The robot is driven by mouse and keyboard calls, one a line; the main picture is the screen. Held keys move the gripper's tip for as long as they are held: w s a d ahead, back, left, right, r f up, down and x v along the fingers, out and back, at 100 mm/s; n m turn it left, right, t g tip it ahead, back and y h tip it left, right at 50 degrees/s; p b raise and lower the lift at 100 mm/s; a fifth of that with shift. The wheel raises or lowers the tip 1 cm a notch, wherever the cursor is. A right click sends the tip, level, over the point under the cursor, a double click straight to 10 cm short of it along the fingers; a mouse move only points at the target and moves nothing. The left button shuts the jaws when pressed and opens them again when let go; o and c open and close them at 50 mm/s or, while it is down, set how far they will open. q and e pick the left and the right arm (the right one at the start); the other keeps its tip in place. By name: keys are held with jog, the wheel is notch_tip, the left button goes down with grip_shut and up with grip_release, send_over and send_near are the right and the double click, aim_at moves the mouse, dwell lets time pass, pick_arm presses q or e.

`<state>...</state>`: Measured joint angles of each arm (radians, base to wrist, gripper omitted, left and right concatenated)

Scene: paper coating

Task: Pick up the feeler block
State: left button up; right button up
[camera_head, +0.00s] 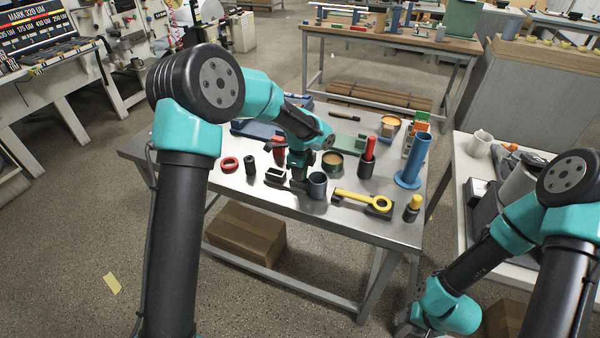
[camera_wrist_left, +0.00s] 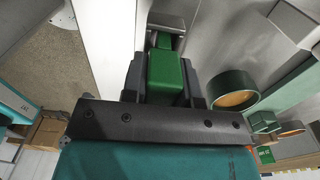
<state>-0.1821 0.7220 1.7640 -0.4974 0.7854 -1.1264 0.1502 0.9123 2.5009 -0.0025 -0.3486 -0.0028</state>
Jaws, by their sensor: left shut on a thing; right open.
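My left gripper (camera_head: 298,178) is over the middle of the metal table, pointing down, between a black bracket and a blue-grey cup. In the left wrist view its two dark jaws (camera_wrist_left: 163,88) are shut on a green block (camera_wrist_left: 164,72), which I take to be the feeler block. The block stands out between the jaws. Its far end is close to a grey surface, and I cannot tell whether it touches. In the head view the gripper mostly hides the block. My right gripper (camera_head: 406,326) is low in the head view, away from the table and partly hidden by its arm.
Close to the left gripper are a blue-grey cup (camera_head: 317,185), a dark green tin (camera_head: 333,161) and a black bracket (camera_head: 275,175). A red ring (camera_head: 230,164) lies left.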

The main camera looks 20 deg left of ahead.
pick_arm(q)
jog(key=shift+r, duration=1.45)
jog(key=shift+s+r, duration=0.15)
jog(key=shift+r, duration=0.15)
jog(key=s+d, duration=0.2)
jog(key=s, duration=0.5)
jog(key=s+d+r, duration=0.1)
jog(key=s+d, duration=0.1)
jog(key=s, duration=0.6)
jog(key=shift+d+r, duration=0.15)
jog(key=shift+d, duration=0.1)
